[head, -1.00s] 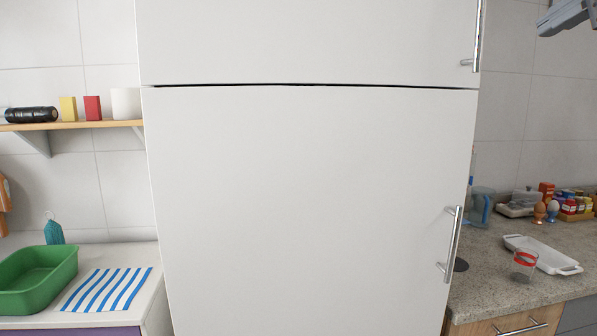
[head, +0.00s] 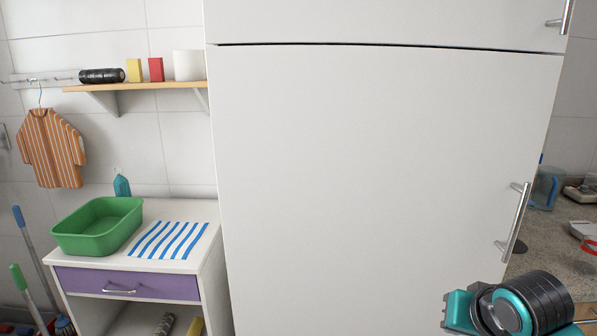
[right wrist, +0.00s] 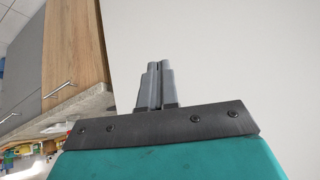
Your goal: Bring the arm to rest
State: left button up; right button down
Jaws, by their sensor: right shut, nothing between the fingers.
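My right gripper (right wrist: 154,85) shows in the right wrist view with its two grey fingers together and nothing between them. A plain pale surface lies behind the fingers. In the head view a teal and black part of my right arm shows at the lower right, in front of the fridge's lower right area; the fingers cannot be made out there. The large white fridge (head: 370,170) fills the middle of the head view, with both doors shut. My left gripper is in neither view.
The lower fridge handle (head: 515,222) stands out near my right arm. A counter (head: 550,240) with a blue-handled jug (head: 545,187) lies to the right. At left, a white cabinet (head: 210,212) holds a green basin (head: 97,226) and striped cloth (head: 168,240), below a wooden shelf (head: 140,86).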

jog(key=s+a+f+n+g, duration=0.25)
jog(key=s+f, duration=0.45)
jog(key=s, duration=0.4)
jog(key=s+a+f+n+g, duration=0.1)
jog(key=s+a+f+n, duration=0.4)
jog(key=s, duration=0.7)
jog(key=w+f+t+y, duration=0.2)
jog(key=w+f+t, duration=0.5)
jog(key=f, duration=0.3)
jog(key=shift+w+a+m+y, duration=0.3)
jog(key=shift+w+m, duration=0.15)
jog(key=shift+w, duration=0.15)
jog(key=shift+f, duration=0.1)
